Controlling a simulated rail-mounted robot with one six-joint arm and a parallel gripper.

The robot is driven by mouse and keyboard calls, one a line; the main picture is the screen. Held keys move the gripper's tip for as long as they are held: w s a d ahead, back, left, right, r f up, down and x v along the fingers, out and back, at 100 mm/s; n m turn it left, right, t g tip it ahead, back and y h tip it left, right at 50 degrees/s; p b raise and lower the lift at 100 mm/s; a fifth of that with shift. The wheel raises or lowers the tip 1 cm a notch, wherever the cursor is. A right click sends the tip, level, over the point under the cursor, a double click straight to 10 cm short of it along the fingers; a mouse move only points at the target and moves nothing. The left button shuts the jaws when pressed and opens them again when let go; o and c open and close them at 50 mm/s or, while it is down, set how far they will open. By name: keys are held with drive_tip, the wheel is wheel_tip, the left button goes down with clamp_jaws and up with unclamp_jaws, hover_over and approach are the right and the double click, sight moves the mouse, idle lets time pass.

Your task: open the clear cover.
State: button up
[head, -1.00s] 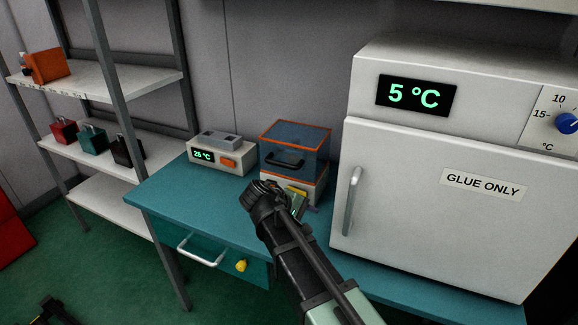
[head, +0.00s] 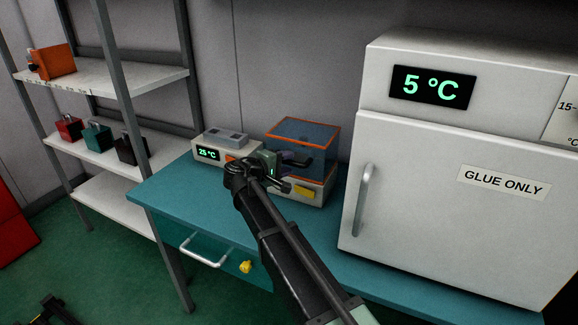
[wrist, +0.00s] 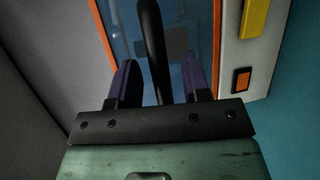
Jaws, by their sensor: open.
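The clear cover (head: 308,132) is a bluish see-through box with orange edges, shut on a pale machine base (head: 310,194). It also shows in the wrist view (wrist: 192,22). Its black bar handle (wrist: 152,40) runs between the two purple fingers of my gripper (wrist: 160,75). The fingers are open, one on each side of the handle, with gaps visible. In the head view my gripper (head: 288,158) is in front of the cover, and my wrist hides part of the base.
A small 25 °C device (head: 211,151) stands close left of the machine. A large white "GLUE ONLY" fridge (head: 450,210) stands to the right. The teal bench (head: 170,195) is clear at its front left. Shelves (head: 90,80) stand at the far left.

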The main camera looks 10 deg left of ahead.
drive_tip(key=shift+w+d+f, duration=0.1)
drive_tip(key=shift+w+d, duration=0.3)
drive_tip(key=shift+w, duration=0.05)
clamp_jaws()
